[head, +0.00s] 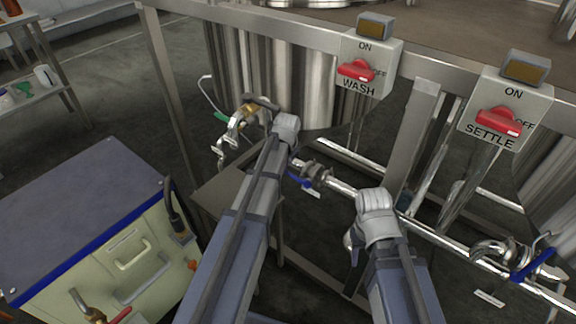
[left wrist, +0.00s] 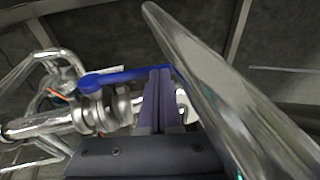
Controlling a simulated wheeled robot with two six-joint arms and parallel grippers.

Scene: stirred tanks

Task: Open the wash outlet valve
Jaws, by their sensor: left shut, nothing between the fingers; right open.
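In the left wrist view, the blue lever (left wrist: 128,76) runs from the valve body (left wrist: 98,112) rightward to the tips of my left gripper (left wrist: 160,72). That gripper is shut and empty, its dark fingers together. I cannot tell whether they touch the lever. In the head view, my arms hide the fingers of both grippers.
A thick shiny pipe (left wrist: 235,90) passes close to the right of my left gripper. The SETTLE panel (head: 507,108) and another blue lever (head: 531,262) are at the right. A cream cabinet (head: 120,255) with a blue-edged top stands at the left. Frame posts surround the pipes.

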